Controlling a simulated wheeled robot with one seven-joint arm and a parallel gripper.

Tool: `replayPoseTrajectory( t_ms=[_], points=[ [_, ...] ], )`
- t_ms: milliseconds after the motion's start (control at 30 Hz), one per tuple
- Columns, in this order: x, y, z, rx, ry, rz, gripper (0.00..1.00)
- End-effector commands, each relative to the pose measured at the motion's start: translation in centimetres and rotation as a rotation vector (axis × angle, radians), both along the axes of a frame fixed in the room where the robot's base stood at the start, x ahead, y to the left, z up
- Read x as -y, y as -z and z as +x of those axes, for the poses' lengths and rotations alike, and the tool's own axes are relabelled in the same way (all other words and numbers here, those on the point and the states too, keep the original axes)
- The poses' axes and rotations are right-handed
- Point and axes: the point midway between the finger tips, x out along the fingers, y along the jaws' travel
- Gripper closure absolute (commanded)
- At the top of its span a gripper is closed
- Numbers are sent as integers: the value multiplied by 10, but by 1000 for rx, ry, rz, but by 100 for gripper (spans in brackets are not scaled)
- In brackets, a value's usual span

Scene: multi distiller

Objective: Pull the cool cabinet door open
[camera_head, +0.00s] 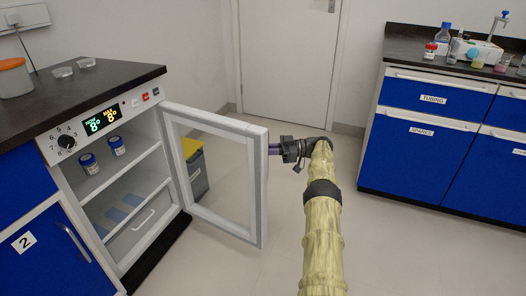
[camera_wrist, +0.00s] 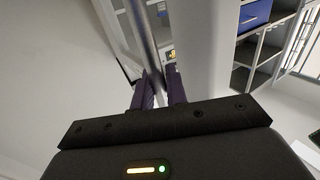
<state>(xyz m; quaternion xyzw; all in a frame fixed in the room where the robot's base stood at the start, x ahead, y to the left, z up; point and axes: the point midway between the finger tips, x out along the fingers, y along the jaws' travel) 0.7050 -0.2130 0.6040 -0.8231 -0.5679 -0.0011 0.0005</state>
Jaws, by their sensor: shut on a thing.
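The cool cabinet (camera_head: 139,215) stands under the dark counter at the left in the head view. Its glass door (camera_head: 212,172) with a white frame is swung wide open, hinged on the cabinet's right side. My gripper (camera_head: 275,149) is at the door's free edge, shut on the door handle. In the wrist view the handle is a grey vertical bar (camera_wrist: 146,42) between my two dark fingers. The fingers hide the part of the handle that they grip.
Two small blue-capped jars (camera_head: 117,146) stand on the cabinet's upper shelf. A grey bin with a yellow lid (camera_head: 196,172) is behind the door glass. Blue drawer units (camera_head: 425,150) stand at the right. The floor (camera_head: 270,205) between is clear.

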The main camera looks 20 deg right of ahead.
Motion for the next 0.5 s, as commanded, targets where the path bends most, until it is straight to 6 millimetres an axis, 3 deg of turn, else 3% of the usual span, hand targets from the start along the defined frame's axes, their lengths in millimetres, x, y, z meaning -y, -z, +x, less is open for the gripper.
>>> replayPoseTrajectory(
  t_ms=[133,167,233,500],
  points=[
    [-2,-3,1,4,0,-1,100],
    [-2,-3,1,4,0,-1,80],
    [-1,-2,1,4,0,-1,68],
    [0,-1,0,1,1,-1,68]
  ],
)
